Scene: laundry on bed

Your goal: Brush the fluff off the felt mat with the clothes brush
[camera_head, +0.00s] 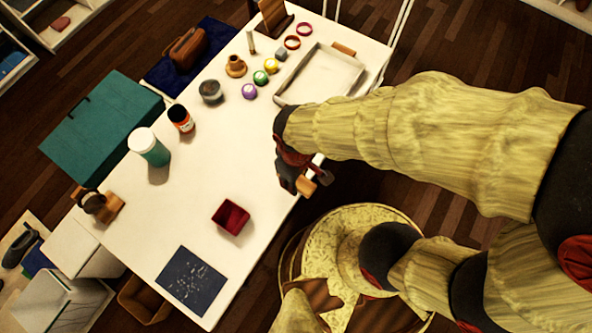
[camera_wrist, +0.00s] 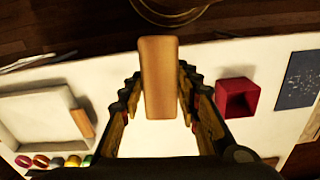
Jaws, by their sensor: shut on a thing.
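The felt mat (camera_head: 180,290) is a dark blue-grey square lying flat at the table's near end. White fluff (camera_head: 197,272) is scattered over its middle; the mat also shows at the right of the wrist view (camera_wrist: 291,93). My gripper (camera_head: 300,179) is shut on a tan wooden block, which I take to be the clothes brush (camera_head: 306,187). In the wrist view the brush (camera_wrist: 158,70) stands between the two fingers (camera_wrist: 160,100). Its bristles cannot be made out. My gripper is at the table's right edge, apart from the mat.
A red open box (camera_head: 230,217) stands between my gripper and the mat. A white tray (camera_head: 285,98) with a wooden piece (camera_head: 343,48) at its rim is farther back. A green-and-white cup (camera_head: 148,146) and a jar (camera_head: 180,118) stand left. The table's middle (camera_head: 215,165) is clear.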

